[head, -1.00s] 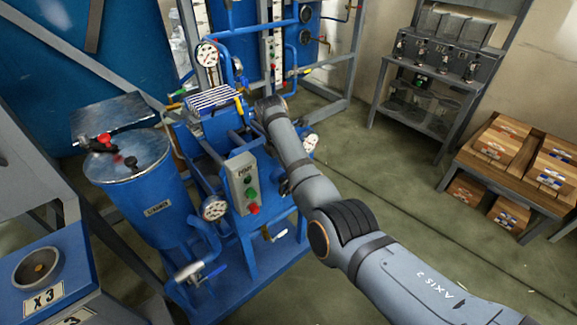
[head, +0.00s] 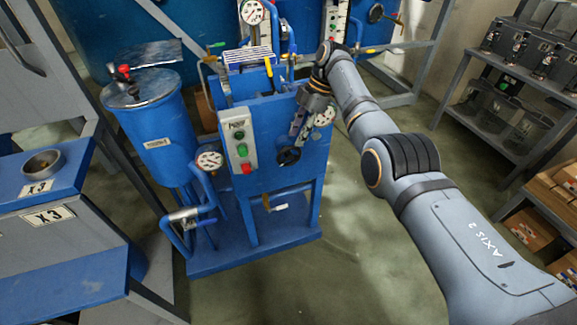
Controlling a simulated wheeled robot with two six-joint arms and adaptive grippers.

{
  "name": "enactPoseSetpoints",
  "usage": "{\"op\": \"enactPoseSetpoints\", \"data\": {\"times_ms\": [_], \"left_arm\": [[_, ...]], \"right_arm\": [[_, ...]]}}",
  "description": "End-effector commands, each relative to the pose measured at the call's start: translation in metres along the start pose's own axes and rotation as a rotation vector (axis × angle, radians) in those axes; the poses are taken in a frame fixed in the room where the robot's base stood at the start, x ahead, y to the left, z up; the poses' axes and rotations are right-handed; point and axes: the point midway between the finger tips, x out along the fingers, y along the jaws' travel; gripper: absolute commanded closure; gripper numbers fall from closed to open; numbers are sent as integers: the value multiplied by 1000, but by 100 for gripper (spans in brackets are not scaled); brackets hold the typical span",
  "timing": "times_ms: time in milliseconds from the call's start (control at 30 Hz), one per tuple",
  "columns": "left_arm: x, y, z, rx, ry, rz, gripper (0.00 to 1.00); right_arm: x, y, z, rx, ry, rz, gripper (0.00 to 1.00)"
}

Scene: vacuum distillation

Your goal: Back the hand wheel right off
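The hand wheel (head: 289,157) is a small dark disc on the right part of the front of the blue distillation unit (head: 264,185). My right gripper (head: 298,138) comes down from the upper right. Its two fingers look apart, with blue panel showing between them, and their tips are just above the wheel. I cannot tell whether they touch it. Nothing shows held between the fingers. My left gripper is out of view.
A control box (head: 240,143) with green and red buttons is left of the wheel. A shelf rack (head: 505,90) is at the right. Open floor lies in front of the unit.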

Motion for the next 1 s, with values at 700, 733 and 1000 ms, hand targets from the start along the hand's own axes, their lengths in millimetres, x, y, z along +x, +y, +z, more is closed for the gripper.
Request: {"op": "enactPoseSetpoints", "data": {"times_ms": [700, 733, 1000], "left_arm": [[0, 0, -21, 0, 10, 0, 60], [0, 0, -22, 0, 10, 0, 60], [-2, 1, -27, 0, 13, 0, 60]], "right_arm": [[92, 0, -2, 7, 18, -1, 64], [95, 0, -2, 7, 17, 0, 64], [103, 0, -3, 7, 17, 1, 64]]}}
